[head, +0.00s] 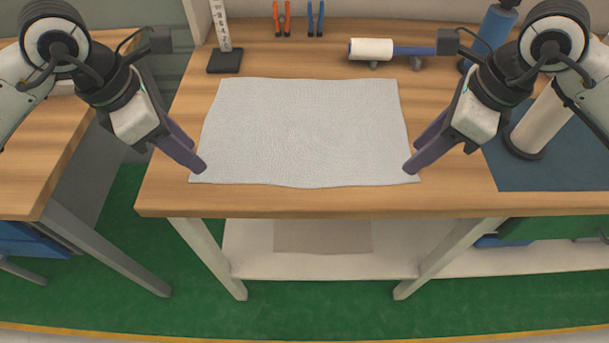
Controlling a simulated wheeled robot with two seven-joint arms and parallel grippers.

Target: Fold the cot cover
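The cot cover, a pale grey-white textured cloth (305,130), lies spread flat on the wooden table top, with slightly wavy edges. My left gripper (198,157) is over its front left corner area, with its dark purple fingers pointing down and inward. My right gripper (412,157) is over the front right corner area in a mirrored pose. On both, one finger shows behind the other with their tips apart, so they look open. Whether the fingertips touch the cloth is hard to tell. No fold shows in the cloth.
Behind the cloth are a black-based ruler stand (225,61), red pliers (281,18), blue pliers (315,18) and a white roller (371,49). A blue mat (545,172) and a paper roll (540,122) are at right. A bare wood strip (300,201) runs along the front.

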